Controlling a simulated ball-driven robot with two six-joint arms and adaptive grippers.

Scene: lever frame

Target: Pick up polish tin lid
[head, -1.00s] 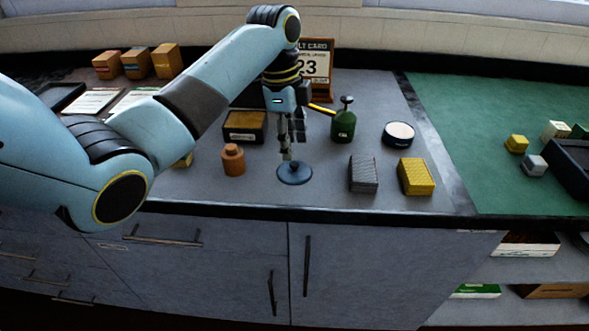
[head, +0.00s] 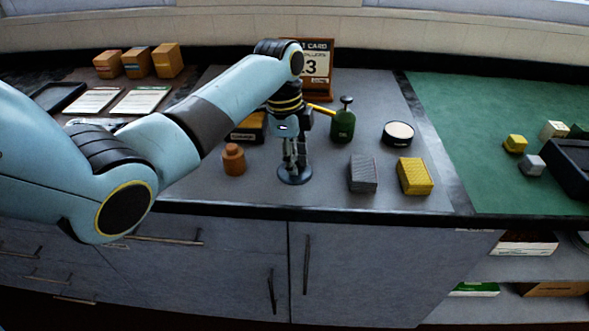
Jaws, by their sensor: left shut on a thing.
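The polish tin lid (head: 294,175) is a dark blue, round, flat disc with a raised middle. It lies on the grey worktop near the front edge. My left gripper (head: 294,164) points straight down over it, with its fingertips shut on the raised middle. The fingers partly hide the lid's centre. A round tin with a pale top (head: 398,133) stands apart, to the right and further back. My right gripper is not in view.
An orange-brown bottle (head: 233,159) stands left of the lid. A green pump can (head: 343,122) stands behind it to the right. A grey block (head: 363,173) and a yellow block (head: 414,176) stand to the right. The front edge (head: 330,211) is close.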

